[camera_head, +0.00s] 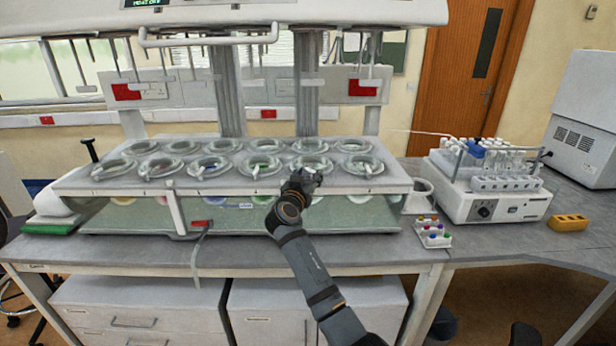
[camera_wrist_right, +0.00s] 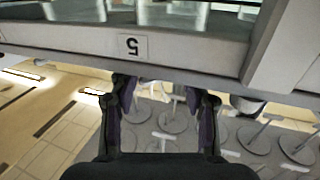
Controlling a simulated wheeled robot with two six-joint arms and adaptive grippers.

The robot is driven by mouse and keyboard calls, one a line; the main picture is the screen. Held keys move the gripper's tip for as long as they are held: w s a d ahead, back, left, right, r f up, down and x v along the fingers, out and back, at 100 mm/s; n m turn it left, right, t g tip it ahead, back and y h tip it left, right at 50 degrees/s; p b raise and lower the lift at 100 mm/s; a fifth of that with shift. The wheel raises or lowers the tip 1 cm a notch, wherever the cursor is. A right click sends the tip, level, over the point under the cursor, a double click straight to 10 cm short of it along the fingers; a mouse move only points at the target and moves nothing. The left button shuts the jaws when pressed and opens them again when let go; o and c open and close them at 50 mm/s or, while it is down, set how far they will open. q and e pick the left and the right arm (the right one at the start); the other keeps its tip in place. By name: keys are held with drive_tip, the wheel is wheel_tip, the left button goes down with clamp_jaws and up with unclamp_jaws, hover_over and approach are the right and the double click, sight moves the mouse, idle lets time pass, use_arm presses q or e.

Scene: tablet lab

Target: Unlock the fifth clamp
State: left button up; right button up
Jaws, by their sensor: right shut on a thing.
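The tablet tester's vessel plate (camera_head: 140,184) holds two rows of round vessels. My right gripper (camera_head: 308,180) is at the plate's front edge, just before the fifth vessel (camera_head: 313,160) of the front row. The gripper is shut on the fifth clamp, whose shape is mostly hidden by the fingers. My left gripper is out of view.
The tester's head (camera_head: 280,14) with hanging rods is above the plate. To the right stand a white sampling unit (camera_head: 490,204) with tubes, a small rack of coloured caps (camera_head: 433,238) and a yellow block (camera_head: 568,223).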

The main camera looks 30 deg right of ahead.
drive_tip(key=shift+s+f+n+t+y, duration=0.1)
drive_tip(key=shift+f+n+t+y, duration=0.05)
drive_tip(key=shift+n+t+y, duration=0.2)
drive_tip(key=n+t+y, duration=0.1)
drive_tip(key=n+t+y+p, duration=0.1)
drive_tip(key=shift+s+d+y+p, duration=0.15)
drive_tip(key=shift+s+y+p, duration=0.05)
drive_tip(key=shift+y+p, duration=0.15)
drive_tip(key=n+t+y+p, duration=0.1)
drive_tip(key=y, duration=0.1)
drive_tip(key=n+t+y+p, duration=0.1)
drive_tip(key=n+y, duration=0.1)
drive_tip(key=shift+s+d+t, duration=0.15)
drive_tip(key=shift+s+t, duration=0.05)
drive_tip(key=shift+t, duration=0.05)
drive_tip(key=n+y+p, duration=0.1)
drive_tip(key=y+p, duration=0.1)
drive_tip(key=n+y+p, duration=0.1)
drive_tip(key=y+p, duration=0.1)
drive_tip(key=p, duration=0.1)
drive_tip(key=shift+s+d+f+n+t, duration=0.1)
drive_tip(key=shift+s+d+n+t, duration=0.1)
drive_tip(key=shift+n+t, duration=0.15)
drive_tip(key=shift+a+f+y+p, duration=0.1)
drive_tip(key=shift+f+y+p, duration=0.05)
drive_tip(key=shift+y+p, duration=0.35)
drive_tip(key=o, duration=1.1)
drive_tip(key=shift+w+a+r+n, duration=0.1)
drive_tip(key=shift+r+n, duration=0.1)
drive_tip(key=shift+n, duration=0.1)
